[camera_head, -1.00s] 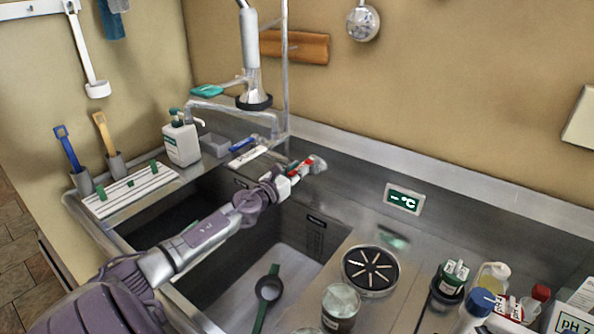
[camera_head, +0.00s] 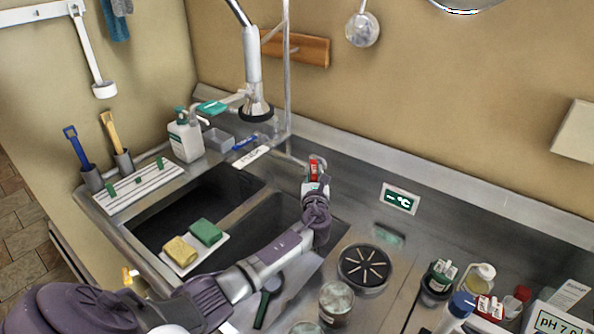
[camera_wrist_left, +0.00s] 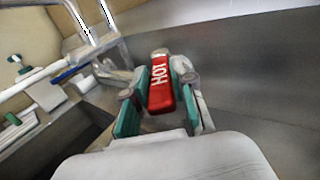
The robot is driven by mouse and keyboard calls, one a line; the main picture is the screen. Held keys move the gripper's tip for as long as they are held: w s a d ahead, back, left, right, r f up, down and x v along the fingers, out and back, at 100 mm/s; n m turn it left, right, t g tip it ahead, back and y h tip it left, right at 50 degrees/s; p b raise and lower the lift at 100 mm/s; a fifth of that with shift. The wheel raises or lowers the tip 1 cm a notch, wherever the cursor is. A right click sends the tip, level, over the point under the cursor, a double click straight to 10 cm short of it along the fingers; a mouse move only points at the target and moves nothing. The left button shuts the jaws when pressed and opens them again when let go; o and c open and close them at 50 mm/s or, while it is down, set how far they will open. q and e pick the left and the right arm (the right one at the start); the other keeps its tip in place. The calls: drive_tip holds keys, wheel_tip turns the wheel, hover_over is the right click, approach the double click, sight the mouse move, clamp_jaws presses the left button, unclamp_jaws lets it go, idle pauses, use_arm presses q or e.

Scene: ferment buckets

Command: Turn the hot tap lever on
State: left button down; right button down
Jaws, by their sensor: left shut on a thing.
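The hot tap lever (camera_wrist_left: 161,84) is a red bar with the white word HOT on it, in the middle of the left wrist view. It shows small and red in the head view (camera_head: 314,169), at the back of the sink. My left gripper (camera_head: 315,183) is at the lever, with its green-padded fingers (camera_wrist_left: 158,102) on both sides of it, shut on it. Part of the lever's base is hidden by the gripper. My right gripper is not in view.
The steel sink (camera_head: 185,212) lies below my left arm. A drain strainer (camera_head: 365,268), a jar (camera_head: 337,303) and several bottles stand on the right counter. A soap bottle (camera_head: 186,140) stands at the back left.

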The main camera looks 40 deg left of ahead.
use_arm(q)
drive_tip(key=shift+w+d+n+g+y+b, duration=0.3)
drive_tip(key=shift+n+g+y+b, duration=0.25)
drive_tip(key=shift+g+y, duration=0.1)
drive_tip(key=shift+w+d+n+g+y+b, duration=0.3)
drive_tip(key=shift+n+g+y+b, duration=0.2)
drive_tip(key=shift+n+g+y, duration=0.15)
drive_tip(key=shift+w+d+n+g+y+b, duration=0.3)
drive_tip(key=shift+n+g+y+b, duration=0.2)
drive_tip(key=shift+y, duration=0.2)
drive_tip(key=c, duration=1)
unclamp_jaws()
drive_tip(key=shift+o, duration=0.2)
wheel_tip(320, 180, up, 10)
